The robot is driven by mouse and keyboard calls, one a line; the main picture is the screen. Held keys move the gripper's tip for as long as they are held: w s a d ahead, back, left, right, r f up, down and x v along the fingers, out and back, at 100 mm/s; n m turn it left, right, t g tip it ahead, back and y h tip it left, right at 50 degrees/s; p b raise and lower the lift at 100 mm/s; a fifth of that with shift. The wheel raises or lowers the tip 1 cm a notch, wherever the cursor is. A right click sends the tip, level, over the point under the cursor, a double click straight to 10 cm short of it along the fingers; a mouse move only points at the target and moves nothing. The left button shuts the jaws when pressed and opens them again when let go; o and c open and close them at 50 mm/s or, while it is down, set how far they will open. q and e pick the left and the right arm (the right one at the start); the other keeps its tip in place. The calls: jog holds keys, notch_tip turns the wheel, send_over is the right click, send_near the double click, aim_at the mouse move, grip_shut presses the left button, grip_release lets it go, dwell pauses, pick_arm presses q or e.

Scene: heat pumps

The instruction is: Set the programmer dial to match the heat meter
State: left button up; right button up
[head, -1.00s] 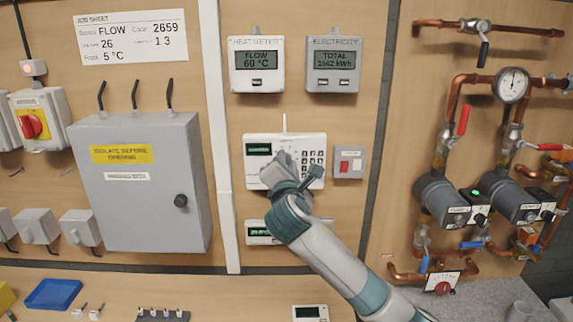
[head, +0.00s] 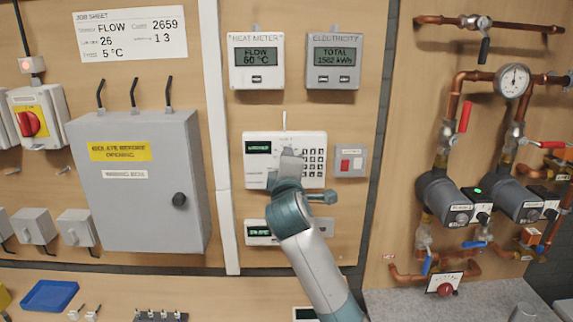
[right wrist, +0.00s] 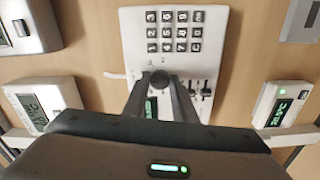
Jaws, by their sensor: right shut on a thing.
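The heat meter (head: 256,61) is at the top of the middle board and reads FLOW 60 °C. Below it is a white keypad panel (head: 260,172) with a small green display whose text I cannot read surely. My right gripper (head: 290,158) is at the middle of this panel and hides part of it. In the right wrist view its fingers (right wrist: 161,88) are closed at a dark round knob (right wrist: 160,76) on the panel (right wrist: 135,50), beside the keypad. The knob's pointer and scale are hidden. My left gripper is not in view.
The electricity meter (head: 333,61) is right of the heat meter. A grey box with red and white buttons (head: 350,161) is close to the panel's right. Below is a device with a green display (head: 257,232). A grey enclosure (head: 135,210) stands left; pipes and pumps (head: 445,198) stand right.

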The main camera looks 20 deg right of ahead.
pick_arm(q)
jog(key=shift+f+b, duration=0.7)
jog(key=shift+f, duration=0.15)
pick_arm(e)
jog(key=shift+f+m, duration=0.2)
jog(key=shift+m, duration=3.8)
jog(key=o, duration=1)
jog(key=shift+o, duration=0.2)
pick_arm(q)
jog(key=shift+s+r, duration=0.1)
